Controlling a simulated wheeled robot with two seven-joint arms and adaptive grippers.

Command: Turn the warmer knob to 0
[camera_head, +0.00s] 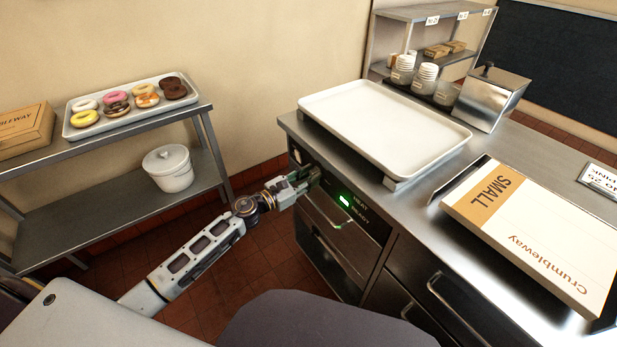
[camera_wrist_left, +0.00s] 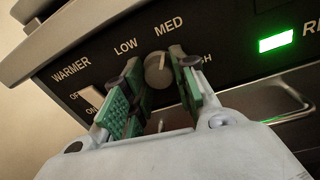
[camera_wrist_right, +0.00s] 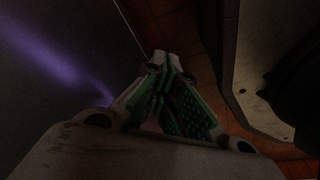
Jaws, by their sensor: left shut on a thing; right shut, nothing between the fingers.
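The warmer knob (camera_wrist_left: 157,71) is a round grey dial on the dark control panel, seen in the left wrist view. LOW and MED are printed above it, and HIGH is partly hidden by a finger. A pale line on the knob points up, near MED. No 0 mark shows. My left gripper (camera_wrist_left: 161,66) is shut on the knob, with one green-padded finger on each side. In the head view my left gripper (camera_head: 311,176) is at the warmer's front, hiding the knob. My right gripper (camera_wrist_right: 165,82) is shut and empty in the right wrist view, away from the warmer.
A white OFF/ON switch (camera_wrist_left: 93,97) is left of the knob. A lit green indicator (camera_head: 345,203) and a drawer handle lie to its right and below. The counter above holds a white tray (camera_head: 380,121) and a Crumbleway box (camera_head: 545,235).

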